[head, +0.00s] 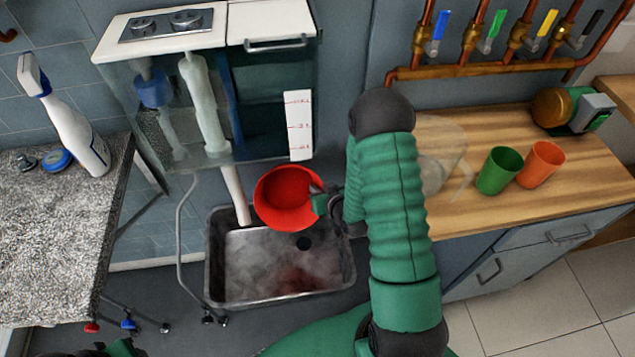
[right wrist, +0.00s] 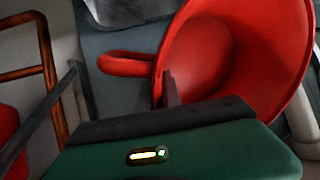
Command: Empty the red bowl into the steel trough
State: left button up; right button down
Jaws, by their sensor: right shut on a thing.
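The red bowl (head: 283,198) is above the back part of the steel trough (head: 212,275) in the head view. My right gripper (head: 327,203) is shut on its right side. In the right wrist view, the bowl (right wrist: 235,50) looks tilted, with a finger at its rim and a red loop handle on its side. I see no contents in the visible part of the bowl. The trough floor shows a drain hole and a dull reddish patch; I cannot tell whether it is a reflection. A dark and green part at the bottom left edge seems to be my left gripper (head: 115,349), mostly cut off.
A tank unit (head: 265,100) with a white pipe stands behind the trough. A wooden counter (head: 500,205) at right holds a clear jug (head: 440,160), a green cup (head: 499,170) and an orange cup (head: 541,164). A spray bottle (head: 70,125) stands on the speckled left counter (head: 50,240).

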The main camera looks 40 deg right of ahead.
jog(key=g+p, duration=0.1)
jog(key=p, duration=0.1)
jog(key=w+g+y+p, duration=0.1)
jog(key=p, duration=0.1)
jog(key=shift+d+r+g+p, duration=0.15)
jog(key=shift+r+g+p, duration=0.05)
jog(key=shift+g+p, duration=0.15)
jog(key=f+g+y+p, duration=0.1)
jog(key=p, duration=0.1)
jog(key=f+m+g+y+p, duration=0.1)
jog(key=g+p, duration=0.1)
jog(key=shift+w+d+f+p, duration=0.1)
jog(key=shift+w+d+p, duration=0.1)
jog(key=shift+p, duration=0.1)
jog(key=shift+s+a+f+g+y, duration=0.15)
jog(key=shift+f+g+y, duration=0.15)
jog(key=shift+f+g, duration=0.35)
jog(key=shift+s+f+g+y, duration=0.15)
jog(key=shift+f+g+y, duration=0.15)
jog(key=shift+f+g, duration=0.25)
jog(key=shift+s+a+f+m+g+y+b, duration=0.15)
jog(key=shift+f+g+y+b, duration=0.15)
jog(key=shift+f+g+b, duration=0.2)
jog(key=shift+s+a+f+m+g+y+b, duration=0.15)
jog(key=shift+f+g+y+b, duration=0.2)
jog(key=shift+g+b, duration=0.15)
